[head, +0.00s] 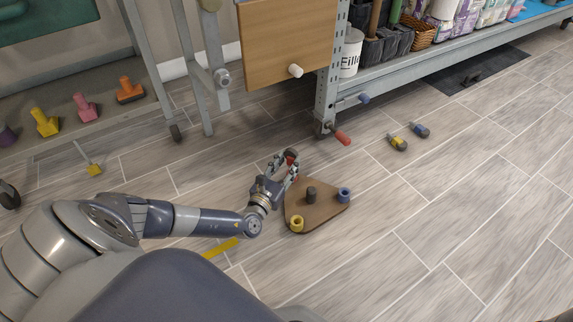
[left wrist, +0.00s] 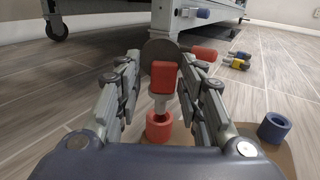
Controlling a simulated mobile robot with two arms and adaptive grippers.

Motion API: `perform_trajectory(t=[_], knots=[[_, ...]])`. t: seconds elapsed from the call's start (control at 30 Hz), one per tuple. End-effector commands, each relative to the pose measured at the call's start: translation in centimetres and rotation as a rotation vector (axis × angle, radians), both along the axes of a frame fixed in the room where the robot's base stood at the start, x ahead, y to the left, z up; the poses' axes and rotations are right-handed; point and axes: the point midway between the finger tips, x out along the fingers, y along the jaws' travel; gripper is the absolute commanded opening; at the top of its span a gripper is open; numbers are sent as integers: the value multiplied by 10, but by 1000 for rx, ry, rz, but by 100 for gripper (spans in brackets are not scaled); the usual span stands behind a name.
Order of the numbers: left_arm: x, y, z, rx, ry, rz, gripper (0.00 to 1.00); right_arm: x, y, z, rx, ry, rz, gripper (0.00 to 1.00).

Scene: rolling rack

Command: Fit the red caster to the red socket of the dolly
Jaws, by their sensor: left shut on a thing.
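My left gripper (head: 290,160) is shut on the red caster (left wrist: 164,77), with its red body between the fingers and its dark wheel on the far side. Its pale stem points down, at the mouth of the red socket (left wrist: 158,129); I cannot tell how far it is in. My right gripper is not in view.
A yellow caster (head: 397,143) and a blue caster (head: 420,130) lie on the floor to the right. A metal rack (head: 325,105) with a red-handled part (head: 343,138) stands behind the dolly. The floor to the right of the dolly is clear.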

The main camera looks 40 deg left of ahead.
Motion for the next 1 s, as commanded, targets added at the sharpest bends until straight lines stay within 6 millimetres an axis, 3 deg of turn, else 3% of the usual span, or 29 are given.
perform_trajectory(t=[1.0], knots=[[0,0,-32,0,-1,0,10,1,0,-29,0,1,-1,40]])
